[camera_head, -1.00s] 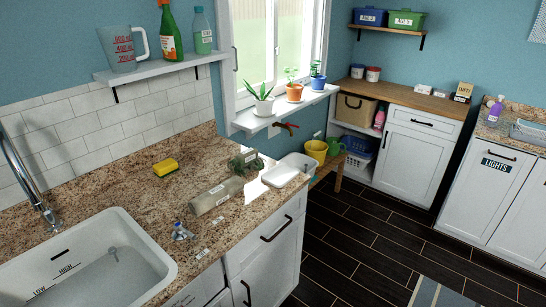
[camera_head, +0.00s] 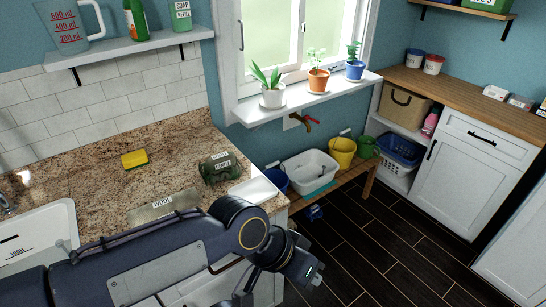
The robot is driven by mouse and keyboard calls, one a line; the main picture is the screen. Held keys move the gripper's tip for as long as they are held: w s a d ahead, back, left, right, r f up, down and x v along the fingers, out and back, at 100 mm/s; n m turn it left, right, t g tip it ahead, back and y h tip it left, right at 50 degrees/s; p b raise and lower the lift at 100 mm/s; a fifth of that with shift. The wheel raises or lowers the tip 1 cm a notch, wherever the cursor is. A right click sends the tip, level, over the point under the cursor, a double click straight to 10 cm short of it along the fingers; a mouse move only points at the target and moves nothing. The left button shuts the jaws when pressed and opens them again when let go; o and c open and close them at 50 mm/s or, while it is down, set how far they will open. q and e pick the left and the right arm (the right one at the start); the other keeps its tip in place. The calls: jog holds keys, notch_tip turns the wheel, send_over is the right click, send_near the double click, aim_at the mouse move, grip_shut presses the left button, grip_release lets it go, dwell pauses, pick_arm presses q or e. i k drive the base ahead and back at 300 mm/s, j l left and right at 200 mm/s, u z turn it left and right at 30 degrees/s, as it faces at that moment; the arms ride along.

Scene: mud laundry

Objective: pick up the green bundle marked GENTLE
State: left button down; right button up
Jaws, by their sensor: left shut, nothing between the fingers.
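The green bundle (camera_head: 214,171) is a dark green roll with small white labels. It lies on the granite counter near the back right end, beside a white tray. The label print is small. My left arm enters from the lower left and crosses in front of the counter. My left gripper (camera_head: 312,276) is beyond the counter's right end, over the dark floor, to the right of and nearer than the bundle. It is shut and empty, apart from the bundle. My right gripper is not in view.
A white tray (camera_head: 254,190) sits at the counter's right end. A yellow sponge (camera_head: 134,159) lies to the left. A low bench with a white basin (camera_head: 311,171) stands beyond.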

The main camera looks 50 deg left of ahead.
aim_at(216, 168)
jog(key=i+l+u, duration=0.15)
jog(key=i, duration=0.3)
jog(key=i+l+u, duration=0.15)
jog(key=i, duration=0.3)
jog(key=i+u, duration=0.2)
jog(key=u, duration=0.25)
jog(key=i+u, duration=0.15)
jog(key=u, duration=0.35)
jog(key=i+l+u, duration=0.15)
jog(key=u, duration=0.3)
jog(key=i+u, duration=0.1)
jog(key=u, duration=0.4)
jog(key=i+l+u, duration=0.1)
jog(key=u, duration=0.4)
jog(key=i+l+u, duration=0.1)
jog(key=u, duration=0.35)
jog(key=l+u, duration=0.2)
jog(key=u, duration=0.3)
jog(key=i+l+u, duration=0.1)
jog(key=u, duration=0.4)
jog(key=l+u, duration=0.25)
jog(key=u, duration=0.25)
jog(key=l+u, duration=0.65)
